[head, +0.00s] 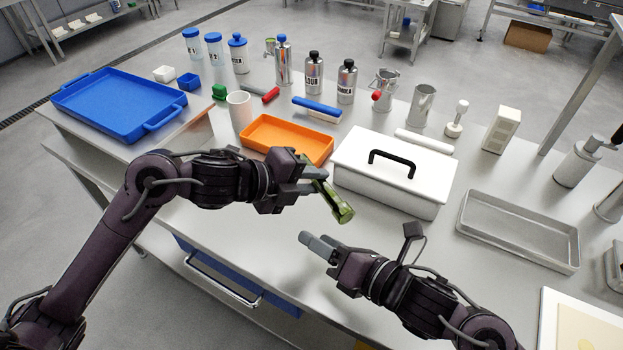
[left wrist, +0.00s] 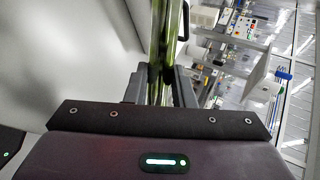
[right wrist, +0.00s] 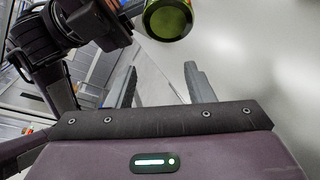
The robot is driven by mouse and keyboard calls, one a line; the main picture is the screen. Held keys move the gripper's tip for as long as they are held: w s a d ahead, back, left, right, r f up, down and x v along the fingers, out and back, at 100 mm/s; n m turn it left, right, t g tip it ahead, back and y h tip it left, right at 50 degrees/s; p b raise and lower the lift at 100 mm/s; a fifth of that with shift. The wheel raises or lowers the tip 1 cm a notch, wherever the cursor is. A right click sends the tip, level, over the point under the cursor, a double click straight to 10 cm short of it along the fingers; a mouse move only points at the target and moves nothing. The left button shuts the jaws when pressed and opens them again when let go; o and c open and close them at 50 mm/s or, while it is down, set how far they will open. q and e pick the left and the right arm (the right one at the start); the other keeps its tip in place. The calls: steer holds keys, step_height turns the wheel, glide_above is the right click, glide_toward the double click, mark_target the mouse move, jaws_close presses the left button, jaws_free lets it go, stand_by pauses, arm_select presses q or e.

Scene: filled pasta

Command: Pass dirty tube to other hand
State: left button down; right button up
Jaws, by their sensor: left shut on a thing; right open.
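The dirty tube (head: 335,203) is a greenish, see-through cylinder. My left gripper (head: 312,183) is shut on it and holds it above the table, tilted, with its lower end toward the right. In the left wrist view the tube (left wrist: 166,50) stands between the two fingers. My right gripper (head: 318,244) is below and slightly left of the tube's lower end in the head view, apart from it and empty. In the right wrist view the open fingers (right wrist: 160,88) show, with the tube's round yellow-green end (right wrist: 168,18) ahead of them near the top edge.
A white lidded box (head: 393,170) with a black handle stands behind the tube. An orange tray (head: 262,125), a blue tray (head: 90,118) and a grey metal tray (head: 515,240) lie on the table. Bottles (head: 314,75) and jars line the back. The front table strip is bare.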

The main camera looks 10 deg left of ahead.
steer(key=s+a+r+m+g+y, duration=0.2)
steer(key=s+a, duration=0.1)
steer(key=a, duration=0.4)
steer(key=s+d+f+n+g+h, duration=0.15)
steer(key=s+f+g, duration=0.35)
steer(key=s+f, duration=0.6)
steer(key=s+d+f+g+h, duration=0.2)
steer(key=s+f+g, duration=0.3)
steer(key=s+f, duration=0.7)
steer(key=s+d+f+m+t+h, duration=0.2)
steer(key=d+f+m+h, duration=0.65)
steer(key=d+f, duration=1.2)
steer(key=s+d+f+m+g+h, duration=0.2)
steer(key=s+d+f+m+h, duration=0.15)
steer(key=s+d, duration=0.6)
steer(key=s+d+f+m+g+h, duration=0.1)
steer(key=s+d+f+m+h, duration=0.35)
steer(key=d, duration=0.85)
steer(key=w+a+f+m+t+y, duration=0.2)
steer(key=w+a+m, duration=0.4)
steer(key=m, duration=0.3)
steer(key=w+a+f+m+t+y, duration=0.3)
steer(key=w+a+f+m, duration=0.3)
steer(key=m, duration=0.3)
steer(key=shift+w+f+t, duration=0.4)
steer(key=shift+w+f, duration=0.15)
